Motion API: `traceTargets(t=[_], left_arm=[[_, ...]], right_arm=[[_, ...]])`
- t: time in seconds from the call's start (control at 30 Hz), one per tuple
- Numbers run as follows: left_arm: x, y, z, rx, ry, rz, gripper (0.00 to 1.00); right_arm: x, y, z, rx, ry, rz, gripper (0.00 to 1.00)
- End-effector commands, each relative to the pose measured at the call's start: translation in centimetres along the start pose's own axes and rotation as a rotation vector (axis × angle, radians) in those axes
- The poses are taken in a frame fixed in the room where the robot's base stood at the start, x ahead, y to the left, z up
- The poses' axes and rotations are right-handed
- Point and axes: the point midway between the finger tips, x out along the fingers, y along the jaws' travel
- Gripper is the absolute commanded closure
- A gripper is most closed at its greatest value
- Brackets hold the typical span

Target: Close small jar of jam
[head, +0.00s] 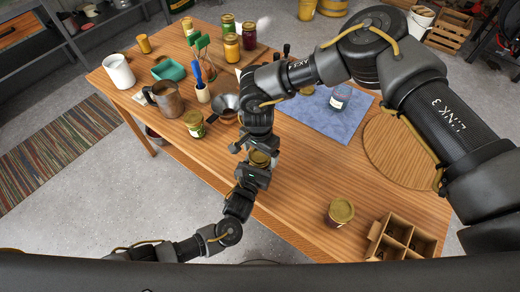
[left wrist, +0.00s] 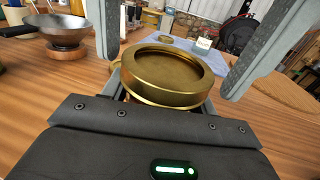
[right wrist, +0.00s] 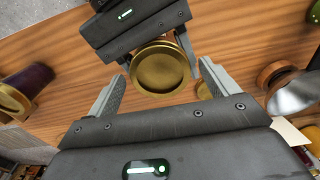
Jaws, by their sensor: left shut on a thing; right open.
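The small jam jar shows a gold lid (head: 260,158) near the table's front edge; the lid also shows close up in the left wrist view (left wrist: 168,75) and right wrist view (right wrist: 160,68). My left gripper (head: 258,168) is shut around the jar from the front, below the lid. My right gripper (head: 245,146) is open above; its two fingers are on either side of the lid and look apart from it. The glass is mostly hidden by the grippers. I cannot tell whether the lid is tight. A second gold disc (right wrist: 205,90) is partly hidden behind a right finger.
A gold-lidded jar (head: 340,214) and a divided cardboard box (head: 424,242) are at the front right. A blue mat (head: 320,122) and round board (head: 400,150) lie behind.

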Motion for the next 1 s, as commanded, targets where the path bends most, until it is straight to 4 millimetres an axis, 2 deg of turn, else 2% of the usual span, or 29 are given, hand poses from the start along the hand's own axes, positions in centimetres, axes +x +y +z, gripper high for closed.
traceTargets(t=[0.1, 0.4, 0.47, 0.57, 0.77, 1.0], left_arm=[[0.05, -0.01, 0.13, -0.001, -0.003, 0.000, 1.00], [0.05, 0.00, 0.13, -0.001, -0.003, 0.000, 1.00], [0.05, 0.00, 0.13, -0.001, -0.003, 0.000, 1.00], [0.05, 0.00, 0.12, -0.001, -0.003, 0.000, 1.00], [0.05, 0.00, 0.12, -0.001, -0.003, 0.000, 1.00], [0.05, 0.00, 0.12, -0.001, -0.003, 0.000, 1.00]], right_arm=[[-0.02, 0.00, 0.01, 0.000, 0.000, 0.000, 0.14], [-0.04, 0.01, 0.01, 0.000, 0.000, 0.000, 0.53], [-0.04, 0.01, 0.01, 0.000, -0.001, 0.000, 0.59], [-0.02, 0.01, 0.02, 0.035, -0.002, 0.000, 0.59], [-0.03, 0.00, 0.05, 0.268, -0.003, 0.000, 0.59], [-0.03, 0.01, 0.02, 0.289, -0.001, 0.000, 0.59]])
